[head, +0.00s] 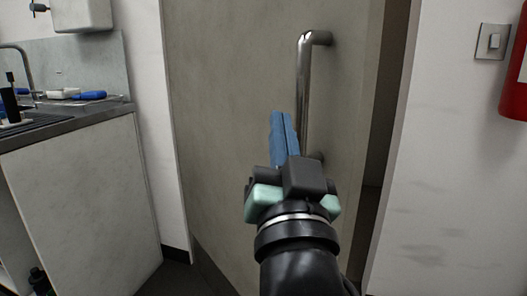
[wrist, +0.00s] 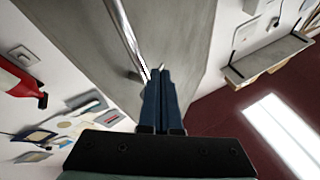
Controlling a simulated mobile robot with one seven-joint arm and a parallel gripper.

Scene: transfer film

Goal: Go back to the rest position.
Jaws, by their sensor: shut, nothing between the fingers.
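My gripper (head: 281,116) has blue fingers that are closed together, with nothing between them. It is in front of the door, and in the picture its fingertips are just left of the door handle. In the wrist view the shut fingers (wrist: 163,72) point toward the door, beside the handle. The door (head: 230,100) is a grey-beige panel, and a dark gap shows at its right edge. The door handle (head: 303,85) is a vertical metal bar; its lower end is partly hidden behind my gripper.
A counter (head: 80,170) with a sink and a tap stands at the left. A light switch (head: 492,41) and a red fire extinguisher (head: 515,85) are on the right wall. In the wrist view, several small items lie near the red extinguisher (wrist: 20,80).

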